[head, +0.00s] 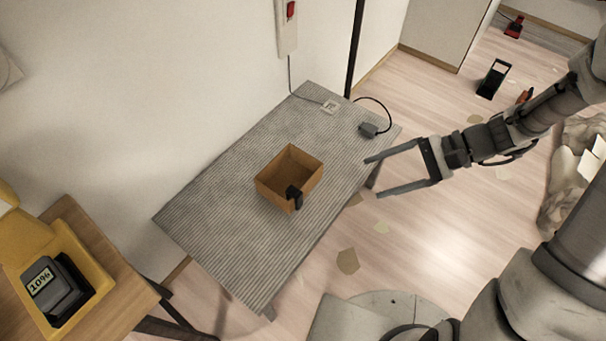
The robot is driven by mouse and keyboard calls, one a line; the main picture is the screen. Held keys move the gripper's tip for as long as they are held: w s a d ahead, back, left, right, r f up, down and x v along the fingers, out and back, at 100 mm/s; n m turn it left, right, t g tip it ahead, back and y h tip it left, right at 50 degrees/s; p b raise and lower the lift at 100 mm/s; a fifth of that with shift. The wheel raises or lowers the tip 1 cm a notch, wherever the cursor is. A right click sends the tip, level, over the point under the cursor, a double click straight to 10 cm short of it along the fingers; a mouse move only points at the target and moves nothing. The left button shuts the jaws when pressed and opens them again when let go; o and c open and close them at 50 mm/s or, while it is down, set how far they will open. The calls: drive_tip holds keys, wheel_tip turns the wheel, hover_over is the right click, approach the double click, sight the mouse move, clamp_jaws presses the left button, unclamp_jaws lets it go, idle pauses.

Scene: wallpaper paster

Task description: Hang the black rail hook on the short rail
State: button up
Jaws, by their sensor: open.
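A small black piece (294,197), which looks like the black rail hook, sits at the near right corner of an open brown box (270,186). I cannot tell whether it hangs on the rim or only leans there. My gripper (373,178) is open and empty, with its two long fingers spread and pointing left. It is at the table's right edge, to the right of the box and apart from the hook. I cannot pick out a short rail for certain in this view.
The box stands on a grey striped table (225,240), mostly clear around it. A small dark device (369,129) with a cable lies at the far right. A yellow case (88,262) with a battery is at lower left. Scraps (348,261) litter the floor.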

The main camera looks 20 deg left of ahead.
drive_tip(key=w+a+f+m+t+y+b, duration=0.1)
drive_tip(key=a+f+m+y+b, duration=0.15)
drive_tip(key=f, duration=0.65)
drive_tip(key=w+a+f+m+t+y+b, duration=0.1)
drive_tip(key=w+f+m+y+b, duration=0.2)
drive_tip(key=f, duration=0.5)
drive_tip(key=m+t+y+b, duration=0.2)
drive_tip(key=m+t+b, duration=0.2)
drive_tip(key=m+t, duration=0.4)
approach(300, 196)
drive_tip(key=shift+m+g+h, duration=0.25)
drive_tip(key=shift+m+g, duration=0.25)
drive_tip(key=shift+m, duration=0.05)
drive_tip(key=x, duration=0.2)
drive_tip(key=b+x, duration=0.1)
drive_tip(key=x, duration=0.1)
drive_tip(key=b+x, duration=0.1)
drive_tip(key=x, duration=0.1)
drive_tip(key=shift+w+a+r, duration=0.15)
drive_tip(key=shift+w+r, duration=0.05)
drive_tip(key=shift+r, duration=0.1)
drive_tip(key=b+x, duration=0.2)
drive_tip(key=x, duration=0.3)
drive_tip(key=shift+w+a, duration=0.1)
drive_tip(key=shift+w, duration=0.05)
clamp_jaws()
